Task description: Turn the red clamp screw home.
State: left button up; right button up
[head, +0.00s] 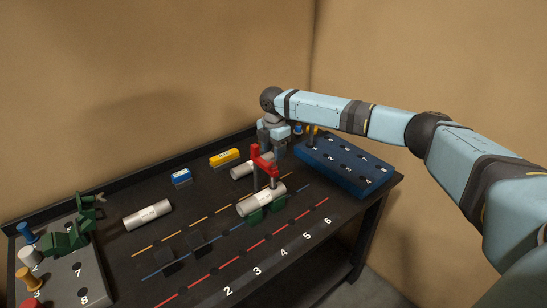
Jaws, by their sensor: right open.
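The red clamp (263,164) stands near the middle of the table. Its arm reaches over a white cylinder (262,199) that lies in a green cradle (255,217). A dark screw (274,183) hangs from the clamp arm down to the cylinder's top; I cannot tell whether it presses on it. My left gripper is not in view.
A blue numbered block (345,167) with pegs lies at the right. A grey numbered block (92,272) with coloured pegs and a green clamp (86,214) are at the left.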

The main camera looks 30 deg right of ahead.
aim_at(273, 162)
jog(key=shift+f, duration=1.9)
